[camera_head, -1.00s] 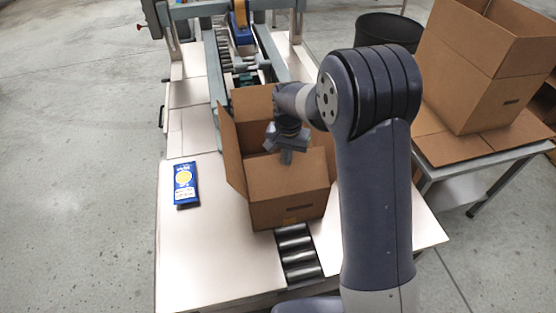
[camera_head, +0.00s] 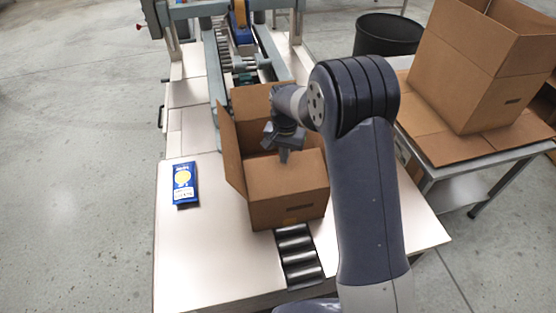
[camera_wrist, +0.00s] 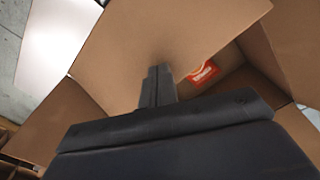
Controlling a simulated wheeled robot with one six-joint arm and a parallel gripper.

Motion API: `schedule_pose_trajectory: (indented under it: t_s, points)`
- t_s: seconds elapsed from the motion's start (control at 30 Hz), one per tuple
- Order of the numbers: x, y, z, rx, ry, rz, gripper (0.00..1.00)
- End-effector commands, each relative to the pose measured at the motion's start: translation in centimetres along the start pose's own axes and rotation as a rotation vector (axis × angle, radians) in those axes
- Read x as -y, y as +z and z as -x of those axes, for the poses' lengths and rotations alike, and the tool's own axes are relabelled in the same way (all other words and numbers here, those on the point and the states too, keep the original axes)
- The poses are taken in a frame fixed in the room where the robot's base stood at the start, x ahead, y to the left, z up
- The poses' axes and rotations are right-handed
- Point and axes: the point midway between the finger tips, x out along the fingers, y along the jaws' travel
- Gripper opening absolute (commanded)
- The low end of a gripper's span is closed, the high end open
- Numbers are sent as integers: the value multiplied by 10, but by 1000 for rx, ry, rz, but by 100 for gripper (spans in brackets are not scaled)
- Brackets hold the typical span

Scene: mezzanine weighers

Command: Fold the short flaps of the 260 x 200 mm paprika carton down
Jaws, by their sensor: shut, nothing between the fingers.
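The open brown carton (camera_head: 288,212) stands at the near end of the roller line. Its far flap (camera_head: 252,101) stands up, and its left flap (camera_head: 231,150) stands up leaning outward. The near flap (camera_head: 285,178) looks tilted inward over the opening. My gripper (camera_head: 284,157) is shut and empty, pointing down at this flap; I cannot tell whether it touches. In the wrist view the fingers (camera_wrist: 158,86) lie over a brown panel (camera_wrist: 140,40), and a red and white label (camera_wrist: 203,72) shows inside the carton. My arm partly hides the right flap.
A blue packet (camera_head: 185,183) lies on the pale table (camera_head: 205,250) left of the carton. Rollers (camera_head: 297,255) run in front of it, and a taping machine (camera_head: 240,30) stands behind. Another open carton (camera_head: 480,75) is on the right table. A black bin (camera_head: 388,35) stands behind.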

Motion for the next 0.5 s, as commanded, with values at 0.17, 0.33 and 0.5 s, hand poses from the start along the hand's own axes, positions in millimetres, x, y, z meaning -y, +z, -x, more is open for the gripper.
schedule_pose_trajectory:
  t_s: [0.17, 0.33, 0.5]
  points:
    - [4, -7, -20, 1, 0, 0, 0]
    - [6, -11, -26, 0, 0, 0, 0]
    - [6, -11, -25, 0, 0, 0, 0]
